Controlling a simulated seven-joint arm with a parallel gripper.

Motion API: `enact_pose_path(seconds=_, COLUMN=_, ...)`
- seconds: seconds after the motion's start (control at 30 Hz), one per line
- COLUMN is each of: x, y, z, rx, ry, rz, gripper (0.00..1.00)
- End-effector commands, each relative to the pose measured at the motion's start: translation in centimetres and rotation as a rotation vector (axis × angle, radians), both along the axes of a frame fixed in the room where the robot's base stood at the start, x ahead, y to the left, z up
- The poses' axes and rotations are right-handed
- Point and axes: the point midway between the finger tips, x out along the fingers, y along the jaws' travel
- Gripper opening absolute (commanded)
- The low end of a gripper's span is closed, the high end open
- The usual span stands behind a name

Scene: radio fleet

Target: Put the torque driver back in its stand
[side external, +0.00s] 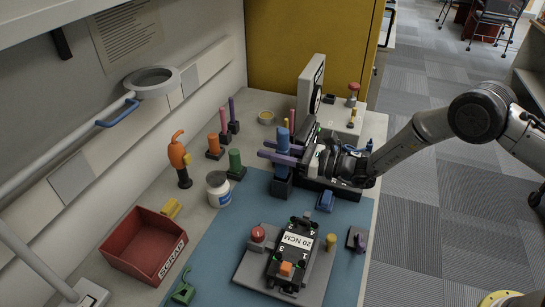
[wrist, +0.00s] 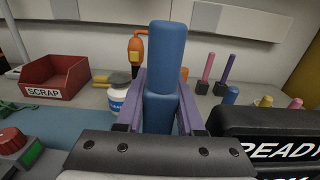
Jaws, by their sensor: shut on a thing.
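The torque driver, a blue cylinder with a thicker upper part (side external: 283,136), stands upright between the purple fingers of my gripper (side external: 270,152). In the wrist view the driver (wrist: 166,45) rises between the fingers (wrist: 162,78), one on each side, and my gripper is shut on it. A dark blue block that looks like its stand (side external: 281,188) is directly below the driver in the side view. The fingers cover part of the driver, and I cannot tell whether its lower end is seated in the block.
A black device marked READY (wrist: 275,140) is close on the right. A black 20 NCM fixture (side external: 293,262) sits on the blue mat (side external: 222,235).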

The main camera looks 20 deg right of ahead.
Motion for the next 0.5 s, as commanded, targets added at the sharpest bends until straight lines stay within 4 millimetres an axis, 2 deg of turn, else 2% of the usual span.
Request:
enact_pose_path(seconds=0.03, x=0.0, y=0.0, z=-0.9, rx=0.0, ry=0.004, rz=0.0, gripper=0.0)
enact_pose_path(seconds=0.13, x=0.0, y=0.0, z=-1.9, rx=0.001, ry=0.001, rz=-0.001, gripper=0.0)
enact_pose_path(seconds=0.5, x=0.0, y=0.0, z=-2.3, rx=0.001, ry=-0.001, rz=0.0, gripper=0.0)
